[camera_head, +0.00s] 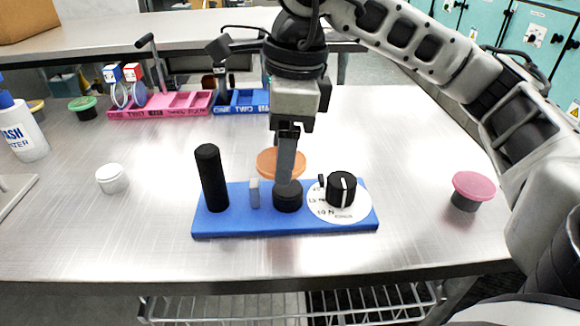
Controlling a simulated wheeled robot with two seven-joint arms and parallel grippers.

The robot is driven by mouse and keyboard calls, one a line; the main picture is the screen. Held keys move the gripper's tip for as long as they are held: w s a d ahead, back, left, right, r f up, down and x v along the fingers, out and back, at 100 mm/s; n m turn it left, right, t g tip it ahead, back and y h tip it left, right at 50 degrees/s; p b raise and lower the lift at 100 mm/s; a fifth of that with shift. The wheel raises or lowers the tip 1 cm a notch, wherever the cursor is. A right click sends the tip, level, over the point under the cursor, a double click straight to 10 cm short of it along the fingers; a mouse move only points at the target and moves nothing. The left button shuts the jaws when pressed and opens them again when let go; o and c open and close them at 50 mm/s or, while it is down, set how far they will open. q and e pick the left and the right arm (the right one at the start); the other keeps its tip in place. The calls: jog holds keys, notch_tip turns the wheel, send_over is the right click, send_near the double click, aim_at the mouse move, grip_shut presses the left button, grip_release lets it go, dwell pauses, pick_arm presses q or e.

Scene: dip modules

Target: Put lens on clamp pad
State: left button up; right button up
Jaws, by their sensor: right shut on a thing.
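A blue base board (240,229) lies near the front of the metal table. It carries a black upright post (211,178), a small grey block (254,192), a short black round pad (288,198) and a black knob (341,188) on a white dial (325,212). The round pad looks like the clamp pad. My right gripper (287,183) points straight down at the pad, its fingers close together. The lens between them is too small or hidden to make out, and I cannot tell whether it touches the pad. My left gripper is out of view.
An orange-lidded jar (270,160) stands just behind the board. A pink-lidded jar (472,187) is at right, a white jar (112,179) at left. A pink tray (160,107) and a blue tray (240,103) stand at the back. The table left of the board is mostly clear.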

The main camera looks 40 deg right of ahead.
aim_at(290, 187)
jog(key=shift+w+d+f, duration=0.25)
jog(key=shift+d+f, duration=0.4)
jog(key=shift+f, duration=0.15)
jog(key=shift+d+f, duration=0.1)
jog(key=shift+f, duration=1.55)
jog(key=shift+f+b, duration=0.2)
jog(key=shift+b, duration=0.15)
jog(key=o, duration=0.9)
jog(key=shift+o, duration=0.2)
jog(key=shift+r, duration=0.1)
jog(key=r, duration=0.4)
jog(key=r+p, duration=0.1)
jog(key=r, duration=0.3)
jog(key=d+r, duration=0.1)
jog(key=r, duration=0.3)
jog(key=shift+s+d+r+p, duration=0.1)
jog(key=shift+s+p, duration=0.25)
